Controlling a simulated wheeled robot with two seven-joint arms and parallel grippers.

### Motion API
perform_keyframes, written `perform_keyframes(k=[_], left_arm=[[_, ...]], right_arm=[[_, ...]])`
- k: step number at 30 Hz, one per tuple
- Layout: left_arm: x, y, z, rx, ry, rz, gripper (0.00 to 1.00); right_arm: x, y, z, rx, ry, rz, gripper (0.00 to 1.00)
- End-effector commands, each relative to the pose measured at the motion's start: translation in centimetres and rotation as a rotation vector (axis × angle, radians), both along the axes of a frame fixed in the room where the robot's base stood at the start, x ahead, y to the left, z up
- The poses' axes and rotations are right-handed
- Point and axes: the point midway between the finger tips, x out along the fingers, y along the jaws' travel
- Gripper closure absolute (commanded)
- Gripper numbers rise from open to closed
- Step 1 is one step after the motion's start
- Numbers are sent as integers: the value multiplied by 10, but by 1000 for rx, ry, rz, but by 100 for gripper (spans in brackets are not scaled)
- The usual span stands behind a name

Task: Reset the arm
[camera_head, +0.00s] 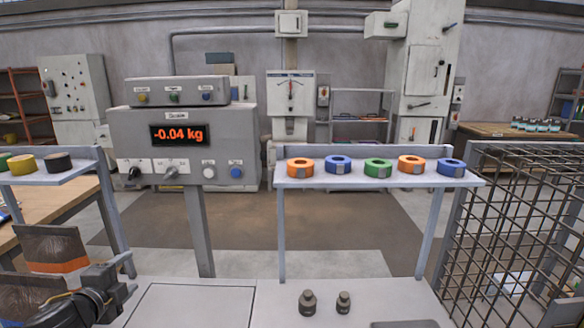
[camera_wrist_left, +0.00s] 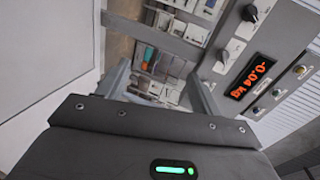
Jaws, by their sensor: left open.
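My left gripper (camera_head: 122,280) is at the lower left of the head view, low over the near left end of the pale worktop (camera_head: 230,297). In the left wrist view its two fingers (camera_wrist_left: 160,88) stand apart with nothing held between them. The scale console (camera_head: 185,135) stands behind it, its display (camera_head: 180,134) reading -0.04 kg in orange; the display also shows in the left wrist view (camera_wrist_left: 250,77). My right gripper is in neither view.
Dark pouches with an orange band (camera_head: 58,262) are close beside the left gripper. Two small weights (camera_head: 308,302) stand on the worktop. A shelf (camera_head: 350,181) holds several coloured tape rolls (camera_head: 378,168). A wire mesh cage (camera_head: 505,230) bounds the right.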

Motion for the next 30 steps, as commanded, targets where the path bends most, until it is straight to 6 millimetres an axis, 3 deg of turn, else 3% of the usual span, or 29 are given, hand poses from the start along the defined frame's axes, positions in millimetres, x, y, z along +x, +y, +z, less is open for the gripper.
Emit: perform_keyframes(k=[1,3,6,9,15,25,30], left_arm=[[-16,-19,-38,-102,62,31,35],[-44,-40,-84,-247,151,104,35],[-93,-67,-142,-447,289,237,35],[-144,-89,-185,-608,419,379,35],[-226,-118,-232,-808,612,611,35],[-331,-156,-262,-1018,840,936,35],[-318,-156,-319,-1001,856,941,35]], right_arm=[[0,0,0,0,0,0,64],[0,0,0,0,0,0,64],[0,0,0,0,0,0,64],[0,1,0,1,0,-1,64],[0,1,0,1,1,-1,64],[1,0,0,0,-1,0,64],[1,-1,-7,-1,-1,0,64]])
